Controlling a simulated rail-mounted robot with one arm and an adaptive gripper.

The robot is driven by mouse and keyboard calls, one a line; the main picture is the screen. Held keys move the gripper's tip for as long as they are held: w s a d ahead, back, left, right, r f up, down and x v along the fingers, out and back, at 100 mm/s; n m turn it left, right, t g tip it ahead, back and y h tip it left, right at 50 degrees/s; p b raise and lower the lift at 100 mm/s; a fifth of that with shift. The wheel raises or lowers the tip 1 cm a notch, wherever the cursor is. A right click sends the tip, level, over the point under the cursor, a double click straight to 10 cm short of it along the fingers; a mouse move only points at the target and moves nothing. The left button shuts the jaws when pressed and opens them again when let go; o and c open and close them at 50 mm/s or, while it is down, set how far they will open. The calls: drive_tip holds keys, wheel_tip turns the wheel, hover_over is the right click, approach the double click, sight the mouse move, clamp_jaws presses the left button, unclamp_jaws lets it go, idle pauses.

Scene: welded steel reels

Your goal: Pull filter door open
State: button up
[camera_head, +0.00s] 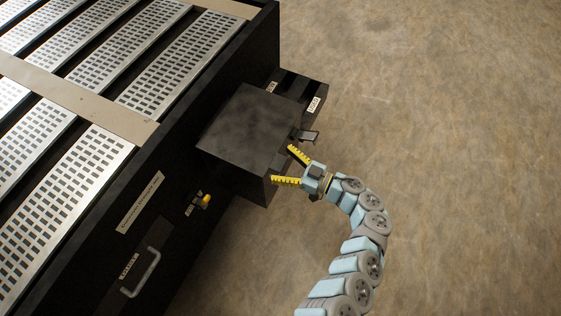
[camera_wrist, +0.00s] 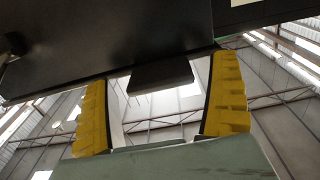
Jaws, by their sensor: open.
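A dark box (camera_head: 248,128) sticks out from the side of the black machine. A small dark handle-like tab (camera_head: 309,136) projects from its right face. I cannot read a label that names the filter door. My gripper (camera_head: 282,164) is open at the box's lower right side, with its yellow fingers spread and nothing held. The tab lies just beyond the upper finger in the head view. In the wrist view, my gripper (camera_wrist: 160,72) has a dark block (camera_wrist: 160,76), probably this tab, between its fingers under a broad dark panel (camera_wrist: 110,38). Contact cannot be told.
The machine top has pale perforated panels (camera_head: 178,62). Its side carries a grey pull handle (camera_head: 142,273) and a yellow knob (camera_head: 206,200). A smaller dark part with a label (camera_head: 314,104) stands behind the box. The brown floor (camera_head: 450,130) to the right is clear.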

drive_tip(key=shift+w+a, duration=0.1)
drive_tip(key=shift+a, duration=0.1)
drive_tip(key=c, duration=1.3)
drive_tip(key=shift+r, duration=0.1)
drive_tip(key=shift+r, duration=0.1)
